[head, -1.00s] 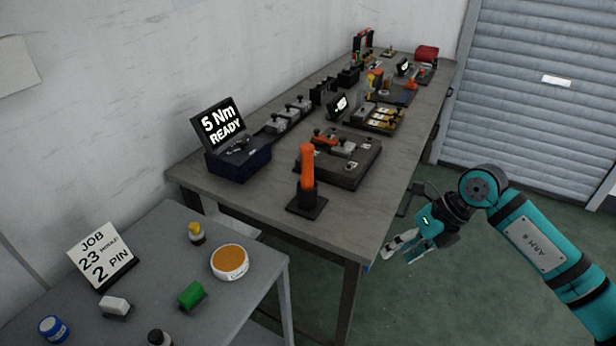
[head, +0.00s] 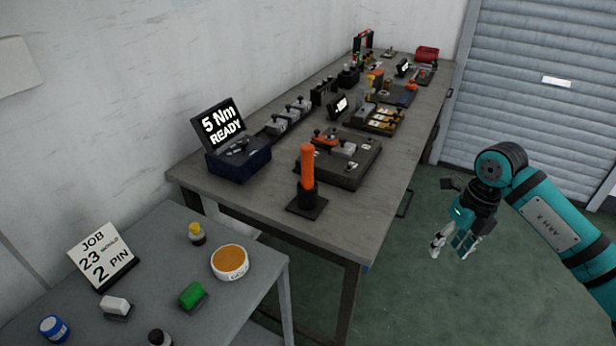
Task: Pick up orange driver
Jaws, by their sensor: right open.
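The orange driver (head: 307,168) stands upright in a black holder (head: 307,207) near the front corner of the long grey table. Its upper part is orange and its lower part is dark. My right gripper (head: 450,248) is to the right of the table, past its edge and over the green floor. Its fingers point down, are open and hold nothing. It is well apart from the driver. My left gripper is not in the view.
Behind the driver is a dark fixture block (head: 352,165). A "5 Nm READY" display box (head: 238,160) stands to its left. The long table (head: 250,198) has several fixtures farther back. A lower table (head: 150,250) at front left holds a job card (head: 103,257) and small items.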

